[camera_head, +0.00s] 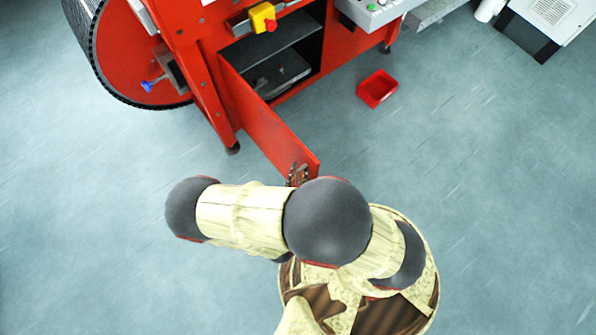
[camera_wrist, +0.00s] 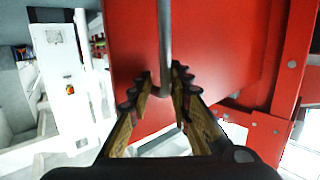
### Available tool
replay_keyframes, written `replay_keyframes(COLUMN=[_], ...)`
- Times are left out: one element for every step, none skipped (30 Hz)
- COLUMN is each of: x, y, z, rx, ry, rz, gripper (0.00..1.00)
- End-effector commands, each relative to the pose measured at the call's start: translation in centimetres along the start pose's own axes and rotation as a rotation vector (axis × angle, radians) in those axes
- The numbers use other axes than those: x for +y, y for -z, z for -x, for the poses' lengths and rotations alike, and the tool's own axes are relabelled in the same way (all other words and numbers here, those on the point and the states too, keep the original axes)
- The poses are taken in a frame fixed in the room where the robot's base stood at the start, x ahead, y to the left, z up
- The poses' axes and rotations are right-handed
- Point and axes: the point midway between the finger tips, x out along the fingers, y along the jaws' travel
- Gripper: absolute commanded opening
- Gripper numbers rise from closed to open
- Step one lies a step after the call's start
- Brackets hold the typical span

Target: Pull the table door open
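The red table door (camera_head: 268,130) stands swung well out from the red machine's cabinet, hinged at its left side, and the inside is in view. Its grey bar handle (camera_wrist: 165,45) shows upright in the wrist view against the red door face (camera_wrist: 225,60). My gripper (camera_wrist: 162,78) has its two dark, ridged fingers drawn close on either side of the handle's lower part. In the head view my gripper (camera_head: 298,174) is at the door's free edge, mostly hidden by my arm.
The dark cabinet opening (camera_head: 285,65) holds a grey item on a shelf. A small red bin (camera_head: 377,88) lies on the floor to the right of the door. A yellow box with a red button (camera_head: 263,18) is above the opening. The floor around the door is otherwise clear.

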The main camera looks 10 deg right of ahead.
Motion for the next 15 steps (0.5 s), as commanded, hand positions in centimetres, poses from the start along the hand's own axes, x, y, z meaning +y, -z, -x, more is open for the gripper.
replay_keyframes(x=[-0.7,-0.7,-0.7,-0.7,-0.7,-0.7,-0.7,0.2,0.2,0.2,0.2,0.1,0.0,-0.1,-0.2], y=[5.6,5.6,5.6,5.6,5.6,5.6,5.6,0.8,0.8,0.8,0.8,0.8,0.7,0.7,0.6], z=[0.6,0.6,0.6,0.6,0.6,0.6,0.6,0.1,0.1,0.2,0.2,0.3,0.5,0.6,0.8], rx=[0.179,0.179,0.179,0.179,0.179,0.179,0.179,0.004,0.005,0.005,0.005,0.005,0.005,0.005,0.005], ry=[0.044,0.044,0.043,0.043,0.043,0.043,0.043,-0.005,-0.005,-0.005,-0.004,-0.004,-0.003,-0.002,-0.002], rz=[0.011,0.012,0.012,0.012,0.012,0.012,0.012,0.003,0.003,0.003,0.003,0.003,0.004,0.004,0.004], gripper=[0.25,0.25,0.25,0.25,0.25,0.25,0.25,0.25,0.25,0.25,0.25,0.25,0.25,0.25,0.25])
